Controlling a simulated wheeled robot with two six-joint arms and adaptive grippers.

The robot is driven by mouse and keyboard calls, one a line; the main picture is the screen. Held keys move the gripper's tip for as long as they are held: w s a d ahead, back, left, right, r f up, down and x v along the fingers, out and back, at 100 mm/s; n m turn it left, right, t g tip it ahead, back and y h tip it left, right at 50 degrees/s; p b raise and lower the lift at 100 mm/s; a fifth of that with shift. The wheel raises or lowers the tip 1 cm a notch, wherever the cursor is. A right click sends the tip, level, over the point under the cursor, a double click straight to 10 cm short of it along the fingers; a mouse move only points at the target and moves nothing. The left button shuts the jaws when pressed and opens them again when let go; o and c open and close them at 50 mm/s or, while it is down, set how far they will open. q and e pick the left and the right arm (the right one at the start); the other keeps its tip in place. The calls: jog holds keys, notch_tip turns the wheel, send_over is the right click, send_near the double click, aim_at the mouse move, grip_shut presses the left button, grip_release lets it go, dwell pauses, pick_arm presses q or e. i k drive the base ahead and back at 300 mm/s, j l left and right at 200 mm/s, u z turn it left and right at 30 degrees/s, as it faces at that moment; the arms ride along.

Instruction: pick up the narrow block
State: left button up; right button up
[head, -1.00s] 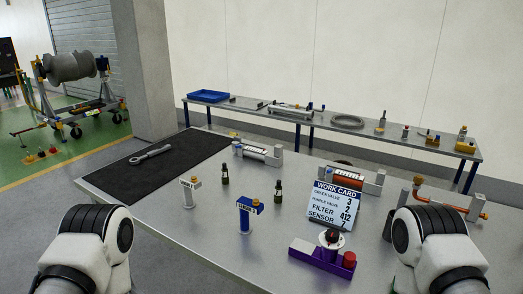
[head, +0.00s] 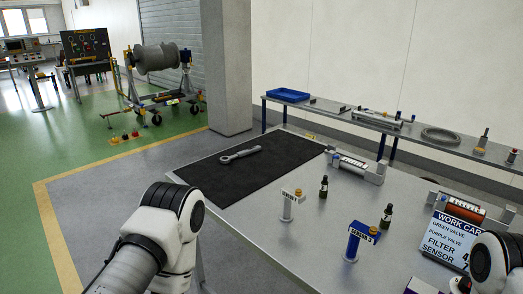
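I cannot tell for sure which thing is the narrow block. A slim white sensor piece with an orange cap (head: 288,204) stands upright on the near metal table. A blue one marked as a sensor (head: 359,241) stands to its right, nearer me. A purple piece (head: 420,287) is mostly cut off at the bottom edge. My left arm shows at the lower left, off the table's edge, and my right arm at the lower right corner. Neither gripper is in the picture, so their hold is hidden.
Two dark bottles, one being the nearer bottle (head: 387,216), stand mid-table. A work card (head: 452,238) stands at the right. A long rear bench holds a blue tray (head: 288,95).

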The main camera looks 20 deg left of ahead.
aim_at(330, 147)
jog(key=i+j+u, duration=0.35)
jog(key=j, duration=0.15)
jog(key=i+j+u, duration=0.2)
jog(key=j+u, duration=0.15)
jog(key=i+j+u, duration=0.65)
jog(key=i, duration=0.25)
jog(key=i+j+u, duration=0.3)
jog(key=i, duration=0.3)
jog(key=i+j+u, duration=0.1)
jog(key=i+u, duration=0.2)
jog(key=i, duration=0.3)
jog(key=i+l+z, duration=0.1)
jog(key=i+z, duration=0.65)
jog(key=i+j+z, duration=0.15)
jog(key=i+z, duration=0.25)
jog(key=i+j+z, duration=0.35)
jog(key=i, duration=0.15)
jog(key=i+l+z, duration=0.35)
jog(key=i+z, duration=0.6)
jog(key=i, duration=0.25)
jog(key=i+j+z, duration=0.1)
jog(key=i+z, duration=0.4)
jog(key=i, duration=0.15)
jog(key=i+z, duration=0.35)
jog(key=i, duration=0.15)
jog(key=i+j+z, duration=0.35)
jog(key=i, duration=0.15)
jog(key=i+j+z, duration=0.4)
jog(key=i+l, duration=0.1)
